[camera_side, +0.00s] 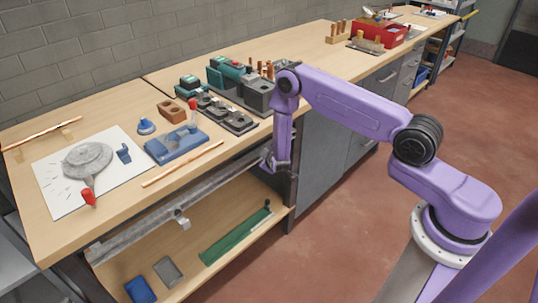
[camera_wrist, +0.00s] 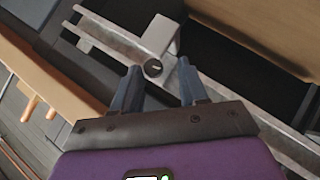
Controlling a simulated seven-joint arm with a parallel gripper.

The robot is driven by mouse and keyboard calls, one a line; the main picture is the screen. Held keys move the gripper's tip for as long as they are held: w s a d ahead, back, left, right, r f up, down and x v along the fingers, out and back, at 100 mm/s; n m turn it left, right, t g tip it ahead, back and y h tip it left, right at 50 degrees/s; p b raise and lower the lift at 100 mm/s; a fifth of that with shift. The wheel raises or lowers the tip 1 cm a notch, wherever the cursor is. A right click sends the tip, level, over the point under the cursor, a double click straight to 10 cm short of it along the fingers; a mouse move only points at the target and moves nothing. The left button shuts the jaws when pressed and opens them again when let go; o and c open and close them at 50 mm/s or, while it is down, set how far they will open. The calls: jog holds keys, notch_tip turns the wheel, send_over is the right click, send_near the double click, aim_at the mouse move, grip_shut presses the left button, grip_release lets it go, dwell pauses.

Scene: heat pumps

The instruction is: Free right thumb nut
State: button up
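The right thumb nut (camera_wrist: 153,68) is a small dark round knob with a pale mark on its face. It sits at a light grey bracket (camera_wrist: 160,36) on a long metal rail (camera_wrist: 100,38). My gripper (camera_wrist: 159,76) is open. Its two dark fingers are spread on either side of the nut, with visible gaps and the nut close to the fingertip line; contact is not seen. In the side view my gripper (camera_side: 268,163) is at the right end of the rail (camera_side: 150,214), and hides the right nut. Another bracket (camera_side: 183,219) is farther left on the rail.
The rail runs below the front edge of the wooden bench (camera_side: 120,215). A blue tool (camera_side: 176,145), black fixtures (camera_side: 228,116) and a copper rod (camera_side: 183,164) lie on top. The lower shelf (camera_side: 205,280) holds a green strip (camera_side: 235,237) and trays. The floor in front is clear.

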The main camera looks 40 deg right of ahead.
jog(key=shift+d, duration=0.2)
jog(key=shift+v, duration=2.55)
jog(key=shift+w+a, duration=0.1)
